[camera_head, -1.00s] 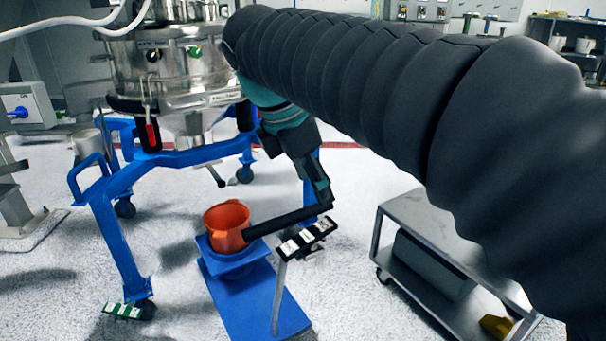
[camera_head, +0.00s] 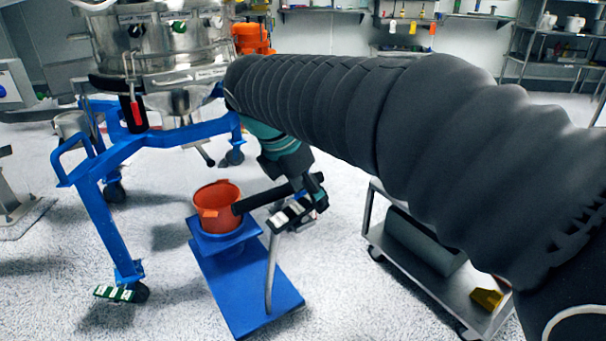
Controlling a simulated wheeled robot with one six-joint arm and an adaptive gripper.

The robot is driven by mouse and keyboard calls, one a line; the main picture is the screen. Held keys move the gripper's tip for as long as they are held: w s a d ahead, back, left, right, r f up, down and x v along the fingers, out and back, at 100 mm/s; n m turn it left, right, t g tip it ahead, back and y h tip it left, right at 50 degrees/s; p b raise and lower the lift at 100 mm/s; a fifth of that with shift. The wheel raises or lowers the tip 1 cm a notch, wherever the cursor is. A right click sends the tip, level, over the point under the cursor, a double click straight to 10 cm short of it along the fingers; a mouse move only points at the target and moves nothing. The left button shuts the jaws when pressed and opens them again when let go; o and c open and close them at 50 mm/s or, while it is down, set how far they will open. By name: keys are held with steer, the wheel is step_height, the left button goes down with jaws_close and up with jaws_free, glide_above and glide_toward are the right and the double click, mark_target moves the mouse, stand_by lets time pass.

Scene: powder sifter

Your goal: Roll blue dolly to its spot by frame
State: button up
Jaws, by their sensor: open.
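The blue dolly (camera_head: 258,296) is a low flat platform on the floor, right of the blue frame's (camera_head: 102,222) near leg. An orange bucket (camera_head: 217,208) stands on a raised blue block at its far end. A thin grey post (camera_head: 271,275) rises from the dolly toward a black bar (camera_head: 258,200). My gripper (camera_head: 300,203) is open at the right end of that bar, close to a black and white piece; contact is unclear. My arm hides part of the view, and the fingertips are hard to make out.
The blue frame carries a steel sifter (camera_head: 160,45) and stands on casters. A grey cart (camera_head: 425,270) with a yellow item (camera_head: 487,299) stands to the right. Shelving (camera_head: 560,45) stands at the back right. Speckled floor is open between dolly and cart.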

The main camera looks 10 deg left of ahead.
steer(key=shift+x, duration=1.15)
jaws_close()
